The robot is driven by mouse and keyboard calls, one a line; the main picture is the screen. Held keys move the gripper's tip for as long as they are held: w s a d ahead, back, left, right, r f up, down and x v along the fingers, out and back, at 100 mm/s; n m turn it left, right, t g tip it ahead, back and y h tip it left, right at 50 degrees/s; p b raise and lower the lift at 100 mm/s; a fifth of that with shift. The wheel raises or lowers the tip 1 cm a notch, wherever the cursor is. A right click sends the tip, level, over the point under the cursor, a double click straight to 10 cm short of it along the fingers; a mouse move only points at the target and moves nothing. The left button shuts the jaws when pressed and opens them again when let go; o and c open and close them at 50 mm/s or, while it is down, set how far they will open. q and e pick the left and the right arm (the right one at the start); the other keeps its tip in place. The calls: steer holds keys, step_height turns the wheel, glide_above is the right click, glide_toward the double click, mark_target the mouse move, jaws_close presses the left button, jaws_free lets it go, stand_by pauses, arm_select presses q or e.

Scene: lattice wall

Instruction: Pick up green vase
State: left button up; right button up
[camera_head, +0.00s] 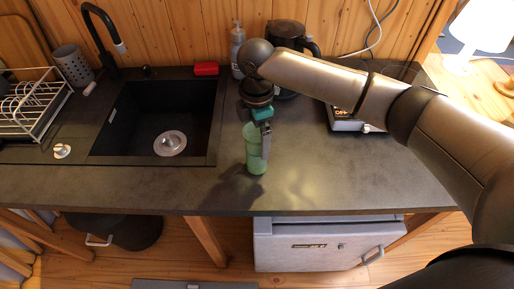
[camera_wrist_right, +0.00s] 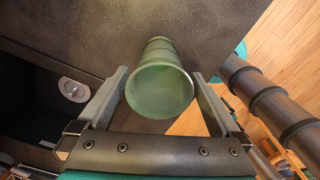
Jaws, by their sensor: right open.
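The green vase (camera_head: 256,158) stands upright on the dark counter (camera_head: 310,185), right of the sink and near the front edge. In the right wrist view the vase (camera_wrist_right: 160,88) shows its open mouth between the two fingers. My right gripper (camera_head: 262,140) comes down over the vase from above, with one finger showing along its right side. In the wrist view the right gripper (camera_wrist_right: 160,76) is open, with a gap between each finger and the vase. The vase's far side is hidden in the head view. My left gripper is not in view.
A black sink (camera_head: 130,120) with a faucet (camera_head: 103,25) lies to the left, and a dish rack (camera_head: 35,105) stands beyond it. The counter front between sink and vase is clear.

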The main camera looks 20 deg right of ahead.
step_height(320, 180, down, 2)
steer(key=shift+f, duration=0.1)
jaws_close()
step_height(320, 180, up, 20)
steer(key=p, duration=0.1)
stand_by(1.3)
